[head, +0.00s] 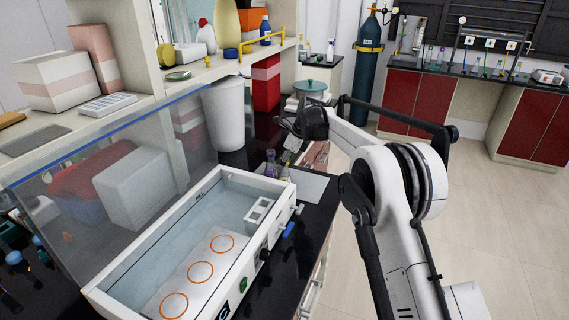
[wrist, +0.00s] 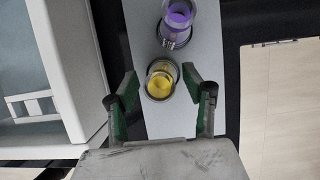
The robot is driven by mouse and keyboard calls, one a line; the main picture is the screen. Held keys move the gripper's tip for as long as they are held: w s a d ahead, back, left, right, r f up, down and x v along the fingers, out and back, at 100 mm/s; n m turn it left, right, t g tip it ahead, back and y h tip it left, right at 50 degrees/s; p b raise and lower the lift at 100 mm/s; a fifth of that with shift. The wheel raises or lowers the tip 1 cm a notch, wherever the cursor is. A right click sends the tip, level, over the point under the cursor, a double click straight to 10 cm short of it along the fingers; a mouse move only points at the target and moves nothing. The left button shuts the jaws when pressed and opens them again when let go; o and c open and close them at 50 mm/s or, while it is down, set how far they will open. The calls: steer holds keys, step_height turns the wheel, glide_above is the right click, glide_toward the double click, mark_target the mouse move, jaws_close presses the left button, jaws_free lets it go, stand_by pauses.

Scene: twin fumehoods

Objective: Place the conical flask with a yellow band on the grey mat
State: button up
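The conical flask with a yellow band (wrist: 161,82) stands between the two fingers of my gripper (wrist: 160,84) in the wrist view, seen from above.
A white open bath (head: 195,245) with orange rings stands left of the mat. A white bin (head: 224,115) and a glass panel (head: 125,175) are further left. A teal-lidded pot (head: 310,87) stands behind. The bench's right edge drops to the floor.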

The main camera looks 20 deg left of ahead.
steer(key=v, duration=1.2)
steer(key=shift+r+b, duration=0.2)
steer(key=shift+b, duration=0.25)
